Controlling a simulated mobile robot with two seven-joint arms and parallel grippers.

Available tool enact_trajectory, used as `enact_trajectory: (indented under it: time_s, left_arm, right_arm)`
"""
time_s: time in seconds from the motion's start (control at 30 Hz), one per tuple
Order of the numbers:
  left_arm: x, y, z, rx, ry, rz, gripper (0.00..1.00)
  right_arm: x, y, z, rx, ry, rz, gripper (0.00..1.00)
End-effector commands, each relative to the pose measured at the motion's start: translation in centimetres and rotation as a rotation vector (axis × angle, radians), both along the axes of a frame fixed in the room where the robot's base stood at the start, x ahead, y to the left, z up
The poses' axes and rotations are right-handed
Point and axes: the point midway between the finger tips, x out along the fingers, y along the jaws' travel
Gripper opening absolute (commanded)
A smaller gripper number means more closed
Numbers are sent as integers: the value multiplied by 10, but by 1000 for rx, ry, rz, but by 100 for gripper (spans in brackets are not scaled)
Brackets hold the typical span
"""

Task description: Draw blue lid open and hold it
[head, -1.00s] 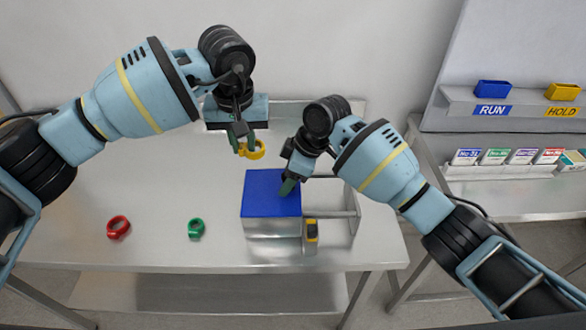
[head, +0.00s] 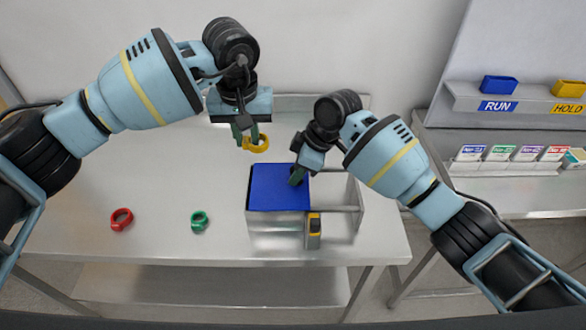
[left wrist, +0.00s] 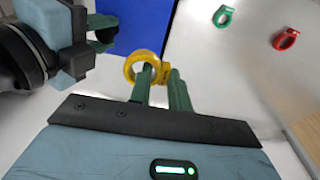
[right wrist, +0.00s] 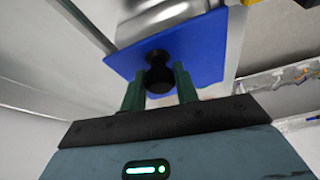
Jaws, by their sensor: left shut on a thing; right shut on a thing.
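The blue lid (head: 278,190) lies flat on top of the metal box (head: 280,230) and covers its opening. My right gripper (head: 297,176) is at the lid's right part. In the right wrist view its fingers stand on either side of the lid's black knob (right wrist: 159,75) and are shut on it. The lid (right wrist: 205,55) shows around the knob there. My left gripper (head: 247,136) is behind the box, shut on a yellow ring (head: 261,145) held in the air. The ring also shows between its fingers in the left wrist view (left wrist: 131,68).
Two rails (head: 338,209) run right from the box to an end plate. A yellow-and-black piece (head: 314,224) sits at the box's front right. A red ring (head: 121,219) and a green ring (head: 199,221) lie on the table at left. A side shelf holds blue RUN (head: 499,84) and yellow HOLD (head: 569,89) bins.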

Motion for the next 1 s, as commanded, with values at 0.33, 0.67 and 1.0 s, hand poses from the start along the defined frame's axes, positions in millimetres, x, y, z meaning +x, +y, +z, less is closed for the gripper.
enact_trajectory:
  time_s: [0.33,0.67,1.0]
  left_arm:
    - [0,0,0,0,-1,0,0]
    - [0,0,0,0,-1,0,0]
    - [0,0,0,0,-1,0,0]
  right_arm:
    - [0,-22,0,-1,1,-1,4]
    - [0,-42,0,-2,-1,-2,4]
    - [0,-63,0,-2,1,-3,4]
